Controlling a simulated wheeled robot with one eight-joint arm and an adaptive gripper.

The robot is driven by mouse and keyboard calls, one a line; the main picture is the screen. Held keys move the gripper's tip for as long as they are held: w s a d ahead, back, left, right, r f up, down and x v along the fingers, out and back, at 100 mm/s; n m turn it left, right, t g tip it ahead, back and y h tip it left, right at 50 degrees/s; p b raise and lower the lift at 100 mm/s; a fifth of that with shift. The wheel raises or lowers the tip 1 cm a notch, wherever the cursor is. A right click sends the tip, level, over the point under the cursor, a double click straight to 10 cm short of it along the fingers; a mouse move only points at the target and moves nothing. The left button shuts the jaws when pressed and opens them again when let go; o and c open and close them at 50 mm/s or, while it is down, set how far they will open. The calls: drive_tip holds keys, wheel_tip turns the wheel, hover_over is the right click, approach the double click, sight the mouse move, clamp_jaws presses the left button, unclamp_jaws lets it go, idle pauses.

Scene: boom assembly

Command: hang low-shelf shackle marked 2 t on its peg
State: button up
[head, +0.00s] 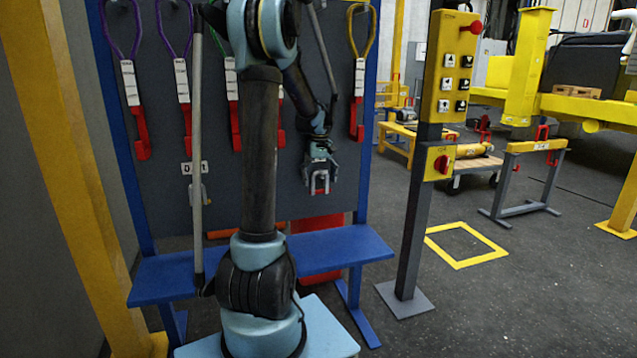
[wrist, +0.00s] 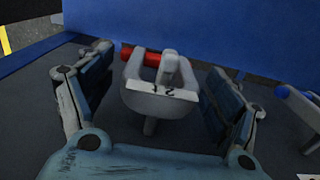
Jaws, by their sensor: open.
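The grey shackle (wrist: 160,98) with a red pin (wrist: 127,54) and a white tag marked 2 t (wrist: 160,91) shows in the wrist view against the dark board. A grey rounded peg-like end (wrist: 168,64) shows within its bow, and a grey stub shows below it; I cannot tell for certain that the shackle is resting on the peg. My gripper (wrist: 155,98) is open, with one finger on each side of the shackle and gaps visible. In the head view my gripper (head: 320,170) points down in front of the board, with the shackle (head: 320,187) at its tips.
The tool board (head: 160,200) carries several slings with red hooks. A blue shelf (head: 340,249) juts out below my gripper. In the wrist view a blue-tipped piece (wrist: 282,92) and a white tag lie to the right. A yellow control pendant post (head: 452,70) stands to the right.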

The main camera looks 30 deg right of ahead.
wheel_tip(320, 180, up, 11)
drive_tip(key=shift+r, duration=0.2)
idle(0.3)
